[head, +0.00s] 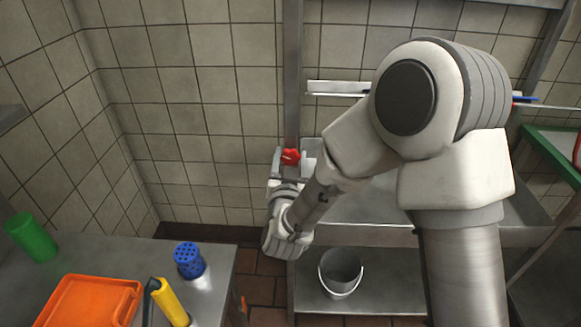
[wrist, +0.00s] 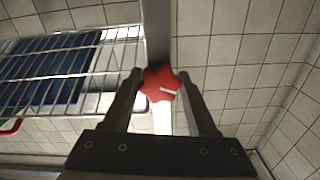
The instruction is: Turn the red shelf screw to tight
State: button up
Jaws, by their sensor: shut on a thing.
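The red shelf screw (head: 290,157) is a lobed knob on the upright metal post of the shelf. In the wrist view the red screw (wrist: 161,86) sits between my two fingers, with a pale mark line on its face to the right of centre. My gripper (head: 289,165) is at the post, and in the wrist view my gripper (wrist: 160,90) is shut on the screw, one finger at each side. The screw's shaft and its thread are hidden.
A metal shelf (head: 370,235) stands behind my arm, with a grey bucket (head: 341,272) on its lower level. At left, a steel table (head: 225,262) holds an orange box (head: 92,302), a green cup (head: 32,237), a blue holder (head: 188,260) and a yellow object (head: 170,304).

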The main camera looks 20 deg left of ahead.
jog(key=shift+m+b, duration=0.8)
jog(key=shift+m, duration=0.1)
jog(key=o, duration=1.4)
jog(key=shift+c, duration=0.2)
jog(key=v, duration=1.2)
jog(key=shift+r, duration=0.1)
